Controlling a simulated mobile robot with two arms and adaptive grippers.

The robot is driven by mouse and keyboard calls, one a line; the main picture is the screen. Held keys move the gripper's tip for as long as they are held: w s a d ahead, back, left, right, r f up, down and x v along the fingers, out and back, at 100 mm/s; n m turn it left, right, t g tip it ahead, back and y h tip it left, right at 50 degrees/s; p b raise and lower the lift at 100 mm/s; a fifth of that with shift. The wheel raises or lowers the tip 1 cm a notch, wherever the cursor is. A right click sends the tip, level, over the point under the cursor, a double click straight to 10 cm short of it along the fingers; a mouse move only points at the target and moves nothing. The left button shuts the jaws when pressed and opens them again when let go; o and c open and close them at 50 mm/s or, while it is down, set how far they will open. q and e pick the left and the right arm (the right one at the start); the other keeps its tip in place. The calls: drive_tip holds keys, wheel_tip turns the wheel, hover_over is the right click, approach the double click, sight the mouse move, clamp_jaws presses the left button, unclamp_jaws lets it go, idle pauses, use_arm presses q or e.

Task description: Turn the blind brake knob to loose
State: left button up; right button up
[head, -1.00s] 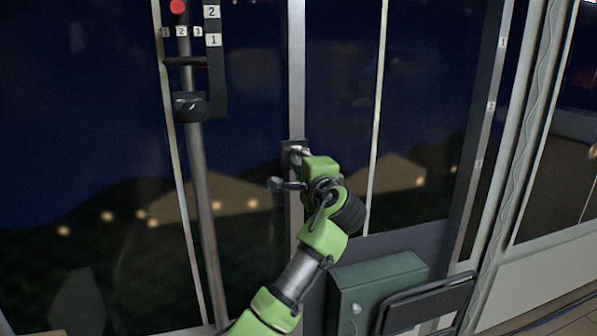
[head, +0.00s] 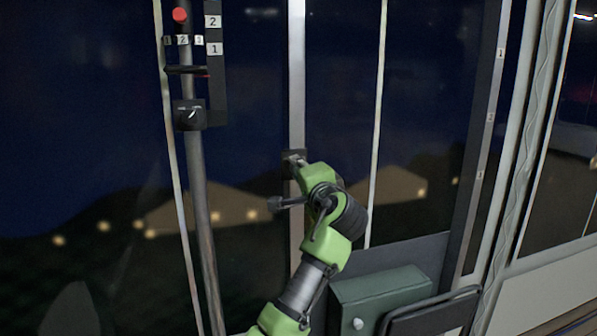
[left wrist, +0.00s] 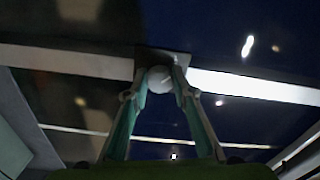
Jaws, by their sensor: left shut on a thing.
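A pale round knob (left wrist: 160,79) sits on a dark square plate (left wrist: 166,60) on the metal window post. I take it as the blind brake knob. My left gripper (left wrist: 160,86) is shut on it, with one finger on each side, in the left wrist view. In the head view the left gripper (head: 298,163) reaches the same plate (head: 289,156) and mostly hides the knob. No marking for loose or tight can be read there. My right gripper is not in view.
A pole (head: 203,215) to the left carries a black box with a dial (head: 189,114), a black lever (head: 186,70) and a red button (head: 180,15). A green box (head: 378,296) and a dark framed panel (head: 432,316) stand low at the right.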

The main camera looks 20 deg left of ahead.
use_arm(q)
drive_tip(key=o, duration=1.1)
drive_tip(key=shift+s+d, duration=0.1)
drive_tip(key=v, duration=1.1)
drive_tip(key=shift+s+d, duration=0.25)
drive_tip(key=shift+s, duration=0.05)
drive_tip(key=shift+f, duration=0.1)
